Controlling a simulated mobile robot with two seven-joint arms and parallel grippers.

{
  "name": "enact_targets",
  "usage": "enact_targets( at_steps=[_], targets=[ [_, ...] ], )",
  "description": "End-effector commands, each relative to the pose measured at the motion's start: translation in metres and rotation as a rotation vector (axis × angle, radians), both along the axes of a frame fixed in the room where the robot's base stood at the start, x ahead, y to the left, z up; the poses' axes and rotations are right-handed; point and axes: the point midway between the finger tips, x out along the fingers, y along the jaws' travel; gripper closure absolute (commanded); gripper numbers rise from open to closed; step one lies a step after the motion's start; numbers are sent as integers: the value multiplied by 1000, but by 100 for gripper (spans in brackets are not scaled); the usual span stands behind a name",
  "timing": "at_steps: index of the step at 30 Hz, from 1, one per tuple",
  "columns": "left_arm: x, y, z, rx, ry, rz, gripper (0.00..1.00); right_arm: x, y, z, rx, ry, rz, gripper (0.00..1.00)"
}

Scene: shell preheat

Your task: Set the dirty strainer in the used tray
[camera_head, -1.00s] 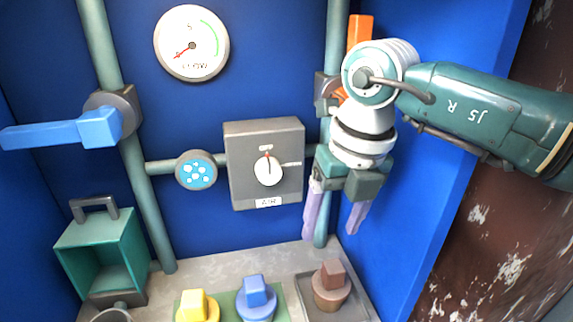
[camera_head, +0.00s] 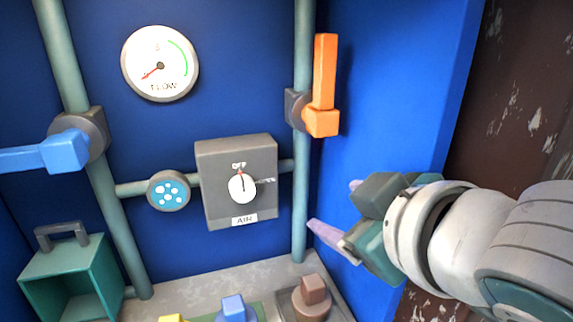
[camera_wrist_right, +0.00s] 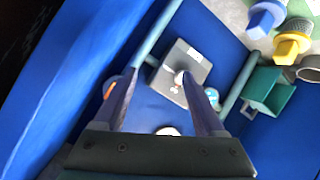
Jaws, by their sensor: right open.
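A brown strainer with a block-shaped handle (camera_head: 313,290) stands upright in a grey tray (camera_head: 343,311) at the bottom right of the head view. I take it for the dirty strainer and the tray for the used tray. My right gripper (camera_head: 335,207) is open and empty, above and right of the brown strainer and clear of it. In the right wrist view its two fingers (camera_wrist_right: 160,78) are spread with nothing between them. My left gripper is not in view.
A blue-handled strainer (camera_head: 234,309) and a yellow one (camera_wrist_right: 288,46) stand left of the tray. An orange valve handle (camera_head: 325,75) points up on the right pipe. A blue handle (camera_head: 40,158) lies sideways. A grey AIR box (camera_head: 210,180) and open teal box (camera_head: 60,275) are left.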

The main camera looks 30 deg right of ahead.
Motion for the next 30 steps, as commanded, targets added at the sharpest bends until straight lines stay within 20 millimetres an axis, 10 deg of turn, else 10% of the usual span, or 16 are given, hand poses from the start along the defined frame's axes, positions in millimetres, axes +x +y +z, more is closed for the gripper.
enact_targets(
  at_steps=[4, 10, 30],
  targets=[
    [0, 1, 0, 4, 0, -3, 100, -79, 16, -56, 208, 374, -60, 28],
    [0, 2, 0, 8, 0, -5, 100, -148, 43, -78, 345, 663, -37, 28],
    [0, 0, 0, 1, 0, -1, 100, -159, 48, -80, 364, 711, -29, 28]
  ],
)
